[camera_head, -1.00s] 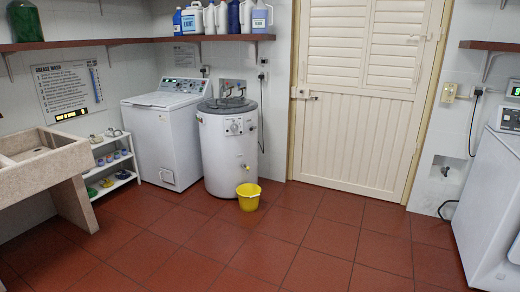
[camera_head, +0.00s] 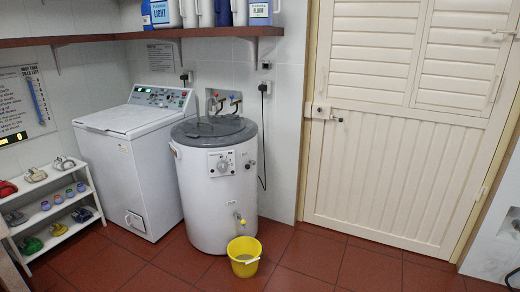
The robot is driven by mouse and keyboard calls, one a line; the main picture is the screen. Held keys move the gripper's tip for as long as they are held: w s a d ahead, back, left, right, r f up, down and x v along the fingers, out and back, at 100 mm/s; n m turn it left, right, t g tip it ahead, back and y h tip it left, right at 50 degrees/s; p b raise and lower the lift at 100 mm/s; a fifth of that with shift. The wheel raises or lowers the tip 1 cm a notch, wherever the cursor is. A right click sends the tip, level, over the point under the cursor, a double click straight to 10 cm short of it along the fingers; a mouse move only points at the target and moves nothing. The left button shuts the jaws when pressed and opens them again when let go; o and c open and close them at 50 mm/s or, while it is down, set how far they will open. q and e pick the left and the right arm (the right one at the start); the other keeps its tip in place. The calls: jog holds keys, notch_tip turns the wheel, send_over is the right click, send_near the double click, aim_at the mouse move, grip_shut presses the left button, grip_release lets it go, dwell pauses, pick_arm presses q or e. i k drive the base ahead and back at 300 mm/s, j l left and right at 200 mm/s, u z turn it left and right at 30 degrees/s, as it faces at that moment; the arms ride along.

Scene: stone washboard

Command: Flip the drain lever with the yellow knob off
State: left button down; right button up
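A white round drum washer (camera_head: 216,184) with a dark grey lid stands against the tiled wall. Low on its front is a small drain lever with a yellow knob (camera_head: 241,222); its exact angle is too small to tell. A yellow bucket (camera_head: 244,257) stands on the floor just below the knob. Neither of my grippers is in view.
A white top-loading machine (camera_head: 128,165) stands left of the drum. A small white shelf rack (camera_head: 55,231) holds several items at the left. A wall shelf (camera_head: 150,34) with bottles runs above. The red tiled floor (camera_head: 320,262) in front is clear. A cream door (camera_head: 385,185) is at the right.

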aim_at(243, 222)
jog(key=i, duration=2.9)
jog(key=u, duration=0.35)
